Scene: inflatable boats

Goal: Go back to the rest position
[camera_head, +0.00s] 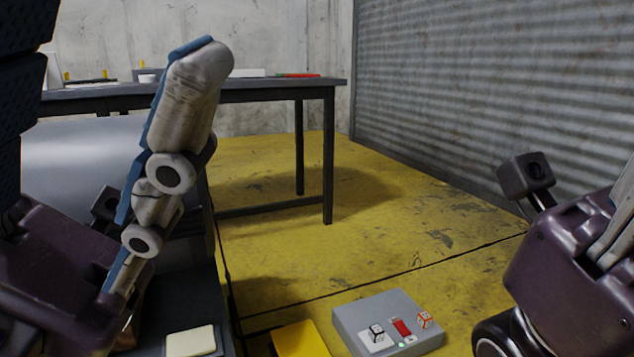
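My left gripper (190,95) rises from its dark purple body at the lower left. One grey-padded, blue-backed finger points up and stands in front of part of the dark table in the picture. I cannot make out a second finger clearly, and I see nothing held. My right gripper (614,225) is at the right edge, with its dark purple body low and its fingers mostly cut off by the frame. Nothing is seen in it.
A dark table (270,92) stands at the back left with small items on top. A grey box (350,328) with a red switch (402,327) is at the bottom, beside a yellow piece (300,342). Yellow floor (410,215) is open between the arms. A corrugated wall (490,70) is at right.

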